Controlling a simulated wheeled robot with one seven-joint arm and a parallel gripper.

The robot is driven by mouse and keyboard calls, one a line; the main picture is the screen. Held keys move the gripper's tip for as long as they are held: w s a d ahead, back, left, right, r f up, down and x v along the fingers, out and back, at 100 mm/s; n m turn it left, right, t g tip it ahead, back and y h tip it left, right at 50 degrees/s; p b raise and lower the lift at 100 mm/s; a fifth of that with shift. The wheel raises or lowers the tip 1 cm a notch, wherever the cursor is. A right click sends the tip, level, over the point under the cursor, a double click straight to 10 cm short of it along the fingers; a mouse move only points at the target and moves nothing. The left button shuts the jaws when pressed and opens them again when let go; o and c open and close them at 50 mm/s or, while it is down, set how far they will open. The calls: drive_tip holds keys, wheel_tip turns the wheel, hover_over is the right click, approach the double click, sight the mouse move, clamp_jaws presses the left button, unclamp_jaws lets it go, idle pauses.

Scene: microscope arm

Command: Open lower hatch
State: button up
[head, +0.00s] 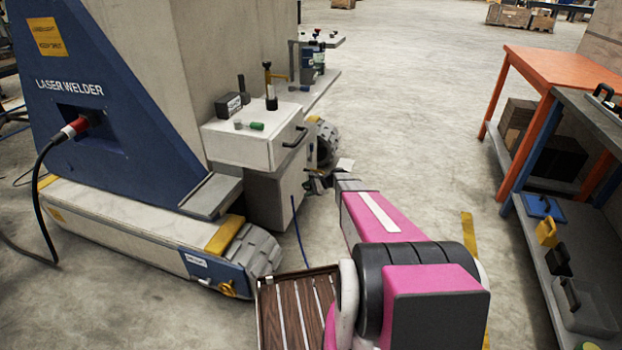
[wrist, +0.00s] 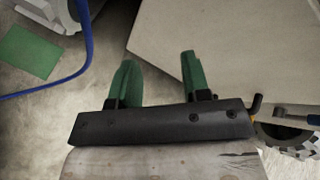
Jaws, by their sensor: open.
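The lower hatch appears to belong to the grey lower cabinet (head: 277,197), below a white upper box (head: 252,141) with a black handle (head: 295,138). No handle on the lower cabinet can be made out in the head view. My gripper (head: 320,182) is small and dark there, low beside the cabinet's right side. In the wrist view my gripper (wrist: 158,64) has two green fingers spread apart with nothing between them. A large pale panel (wrist: 225,45) lies beyond and to the right, partly behind the right finger; I cannot tell which face it is.
The blue laser welder (head: 100,110) and its tracked base (head: 130,228) stand at left. A blue cable (head: 298,232) hangs near the cabinet; a blue cable (wrist: 88,40) also crosses the wrist view. Shelving (head: 560,225) stands at right. Open floor (head: 420,110) lies between.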

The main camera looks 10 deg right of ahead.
drive_tip(key=w+d+f+m+t+y, duration=0.1)
drive_tip(key=w+d+f+m+t, duration=0.4)
drive_tip(key=w+d, duration=0.4)
drive_tip(key=w+d+f+m+t+y, duration=0.25)
drive_tip(key=w+d+f+m, duration=0.4)
drive_tip(key=w, duration=0.35)
drive_tip(key=shift+t+h, duration=0.35)
drive_tip(key=shift+h, duration=0.1)
drive_tip(key=x, duration=1.1)
drive_tip(key=shift+f, duration=0.35)
drive_tip(key=shift+s, duration=0.1)
clamp_jaws()
